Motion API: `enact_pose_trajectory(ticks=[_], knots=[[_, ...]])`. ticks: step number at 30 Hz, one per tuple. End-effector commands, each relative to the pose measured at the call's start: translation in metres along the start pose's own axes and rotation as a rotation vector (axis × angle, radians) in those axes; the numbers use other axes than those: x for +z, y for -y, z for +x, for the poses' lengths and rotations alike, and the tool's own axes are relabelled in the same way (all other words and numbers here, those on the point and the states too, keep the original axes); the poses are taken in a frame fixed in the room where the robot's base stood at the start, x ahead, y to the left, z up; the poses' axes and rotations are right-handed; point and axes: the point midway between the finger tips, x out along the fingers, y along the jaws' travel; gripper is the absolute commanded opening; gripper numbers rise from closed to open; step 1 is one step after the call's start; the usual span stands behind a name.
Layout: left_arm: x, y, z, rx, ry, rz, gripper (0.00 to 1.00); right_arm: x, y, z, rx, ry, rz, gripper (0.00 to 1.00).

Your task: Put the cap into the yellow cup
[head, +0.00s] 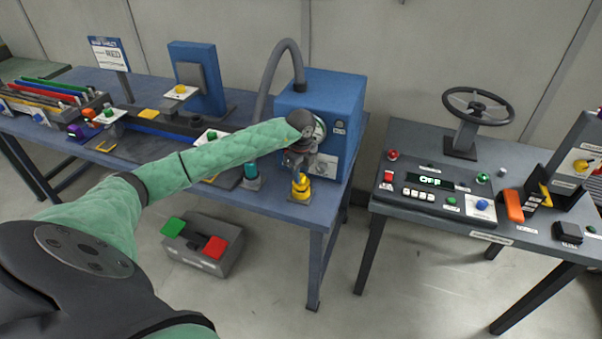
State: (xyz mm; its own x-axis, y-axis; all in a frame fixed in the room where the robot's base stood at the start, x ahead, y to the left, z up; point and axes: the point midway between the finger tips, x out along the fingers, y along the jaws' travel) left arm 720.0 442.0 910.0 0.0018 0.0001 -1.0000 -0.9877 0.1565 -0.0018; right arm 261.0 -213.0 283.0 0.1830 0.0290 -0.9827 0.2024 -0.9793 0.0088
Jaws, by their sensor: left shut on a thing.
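The yellow cup (301,191) stands on a small base near the front right corner of the blue table. My left arm reaches across the table from the left. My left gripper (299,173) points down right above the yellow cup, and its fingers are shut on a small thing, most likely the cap. The cap is largely hidden by the fingers and too small to make out. I cannot tell whether it touches the cup. My right gripper is not in view.
A teal cup (251,171) stands left of the yellow one. A blue machine (335,100) with a grey hose rises close behind the gripper. A gap separates the blue table (320,218) from the console table (385,146) at right. A grey pedal box (205,258) is on the floor.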

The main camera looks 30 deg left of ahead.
Motion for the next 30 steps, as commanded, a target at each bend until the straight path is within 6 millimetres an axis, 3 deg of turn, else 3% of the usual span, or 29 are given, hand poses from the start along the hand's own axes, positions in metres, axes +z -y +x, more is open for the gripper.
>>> enact_pose_trajectory(ticks=[30], knots=[[0.0,0.0,0.013,0.0,0.0,0.0,0.04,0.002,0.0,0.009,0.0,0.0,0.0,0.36]])
